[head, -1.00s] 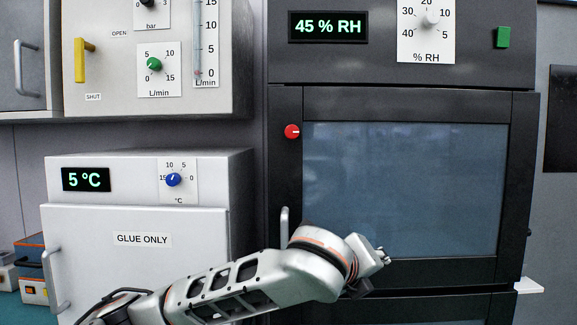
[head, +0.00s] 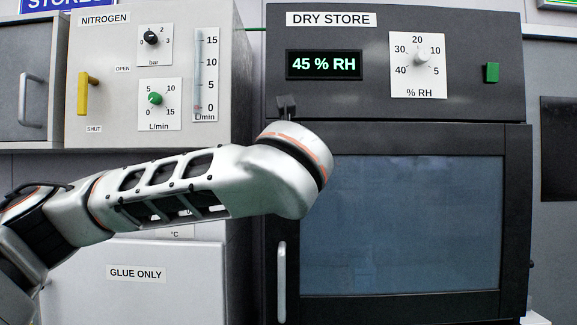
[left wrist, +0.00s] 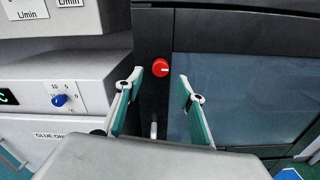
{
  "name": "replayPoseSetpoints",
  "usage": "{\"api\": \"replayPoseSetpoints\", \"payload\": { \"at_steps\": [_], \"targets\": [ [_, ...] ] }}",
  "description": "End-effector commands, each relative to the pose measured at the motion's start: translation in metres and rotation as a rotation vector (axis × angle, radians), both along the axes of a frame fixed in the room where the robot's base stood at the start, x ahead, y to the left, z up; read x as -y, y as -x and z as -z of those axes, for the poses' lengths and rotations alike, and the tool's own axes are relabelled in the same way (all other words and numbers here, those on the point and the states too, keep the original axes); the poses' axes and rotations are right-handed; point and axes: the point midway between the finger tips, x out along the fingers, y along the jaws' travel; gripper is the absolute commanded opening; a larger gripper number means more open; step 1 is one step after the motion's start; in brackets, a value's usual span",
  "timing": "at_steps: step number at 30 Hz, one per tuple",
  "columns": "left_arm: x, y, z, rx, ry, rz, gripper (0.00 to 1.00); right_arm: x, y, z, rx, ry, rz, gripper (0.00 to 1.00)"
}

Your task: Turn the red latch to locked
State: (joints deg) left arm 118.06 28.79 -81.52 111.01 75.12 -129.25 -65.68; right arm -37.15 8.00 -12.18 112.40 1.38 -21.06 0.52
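The red latch (left wrist: 161,67) is a small round red knob on the dark door frame of the dry store (head: 401,140). In the left wrist view its white mark points to the right. My left gripper (left wrist: 161,86) is open and empty, with its two fingers apart. The latch shows just beyond and between the fingertips, and I see no contact. My right gripper is not in view.
The door has a vertical handle (head: 282,282) below the latch and a large window (head: 400,225).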

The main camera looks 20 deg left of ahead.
Motion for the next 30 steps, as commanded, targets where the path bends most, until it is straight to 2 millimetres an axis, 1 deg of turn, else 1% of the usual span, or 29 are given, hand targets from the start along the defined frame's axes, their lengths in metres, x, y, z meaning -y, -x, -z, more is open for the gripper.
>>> {"api": "replayPoseSetpoints", "payload": {
  "at_steps": [1,6,10,15,22,23,24,27,30],
  "targets": [
    [-0.004,-0.008,-0.002,-0.001,0.001,-0.003,0.38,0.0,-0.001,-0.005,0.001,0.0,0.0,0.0],
    [-0.01,-0.033,-0.002,0.0,0.001,-0.001,0.38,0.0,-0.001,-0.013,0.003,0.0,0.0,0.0],
    [-0.014,-0.047,-0.001,0.0,0.002,0.0,0.38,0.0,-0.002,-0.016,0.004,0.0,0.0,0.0],
    [-0.016,-0.055,0.0,0.0,0.002,0.001,0.38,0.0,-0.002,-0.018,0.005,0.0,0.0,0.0],
    [-0.016,-0.056,0.0,0.001,0.002,0.002,0.38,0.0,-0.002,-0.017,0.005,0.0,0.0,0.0],
    [-0.016,-0.056,0.0,0.0,0.002,0.002,0.33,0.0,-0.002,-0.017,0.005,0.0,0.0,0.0],
    [-0.016,-0.056,0.0,0.0,0.002,0.002,0.23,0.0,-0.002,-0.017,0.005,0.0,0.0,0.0],
    [-0.016,-0.056,0.0,0.0,0.002,0.002,0.0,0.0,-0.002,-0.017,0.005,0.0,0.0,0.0],
    [-0.016,-0.056,0.0,0.0,0.002,0.002,0.0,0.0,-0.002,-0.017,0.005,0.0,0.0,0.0]
  ]
}}
